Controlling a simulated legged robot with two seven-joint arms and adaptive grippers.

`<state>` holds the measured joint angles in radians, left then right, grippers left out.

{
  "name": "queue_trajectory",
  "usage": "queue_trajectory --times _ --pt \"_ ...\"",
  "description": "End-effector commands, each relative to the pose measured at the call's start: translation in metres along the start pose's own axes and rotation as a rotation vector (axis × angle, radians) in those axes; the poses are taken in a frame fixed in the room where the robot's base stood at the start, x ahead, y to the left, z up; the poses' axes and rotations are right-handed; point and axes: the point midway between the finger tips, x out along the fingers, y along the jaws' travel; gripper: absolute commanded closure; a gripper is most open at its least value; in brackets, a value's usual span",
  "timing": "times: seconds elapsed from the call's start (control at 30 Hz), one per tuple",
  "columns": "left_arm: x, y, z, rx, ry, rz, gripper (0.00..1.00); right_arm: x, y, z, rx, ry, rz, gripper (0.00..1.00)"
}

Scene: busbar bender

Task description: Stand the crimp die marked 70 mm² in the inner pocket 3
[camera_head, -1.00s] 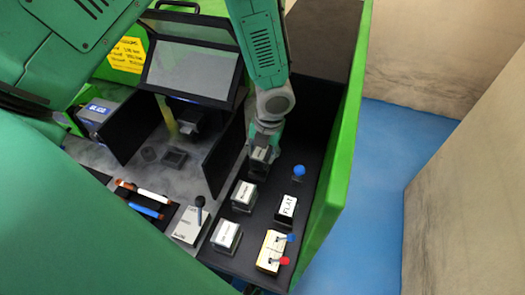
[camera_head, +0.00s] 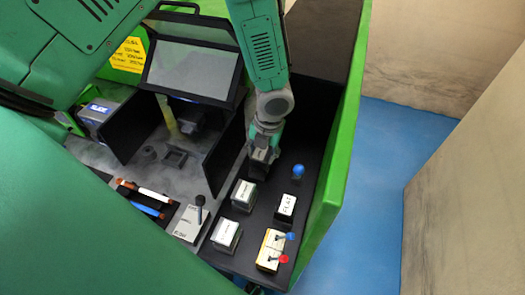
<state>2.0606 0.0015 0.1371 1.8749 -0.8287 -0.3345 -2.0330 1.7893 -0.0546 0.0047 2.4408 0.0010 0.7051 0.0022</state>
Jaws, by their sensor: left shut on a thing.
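My left gripper (camera_head: 263,158) points down over the back of the dark shelf (camera_head: 262,222) at the right of the machine. It is shut on a small block, mostly hidden by the fingers, whose marking I cannot read. Two metal blocks with white labelled tops, one behind (camera_head: 244,195) and one in front (camera_head: 226,235), stand on the shelf nearer to me; their print is too small to read. I cannot make out which spot is inner pocket 3. My right gripper is not in view.
A block marked FLAT (camera_head: 286,207), a blue knob (camera_head: 298,170) and a switch box with blue and red knobs (camera_head: 271,250) line the shelf's right side. A green wall (camera_head: 336,170) bounds it. Left are a black panel (camera_head: 227,155), a lever plate (camera_head: 188,222) and markers (camera_head: 152,195).

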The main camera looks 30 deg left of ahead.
Motion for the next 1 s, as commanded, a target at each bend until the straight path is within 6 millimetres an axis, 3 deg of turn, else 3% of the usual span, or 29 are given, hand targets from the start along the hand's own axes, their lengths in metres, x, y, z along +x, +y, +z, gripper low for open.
queue_trajectory --times 0.97,1.0 --pt "0.024 -0.003 0.000 0.000 -0.001 0.001 1.00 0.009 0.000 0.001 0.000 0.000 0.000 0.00" --pt "0.024 -0.003 0.001 0.000 -0.001 0.000 0.59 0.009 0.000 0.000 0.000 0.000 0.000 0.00"
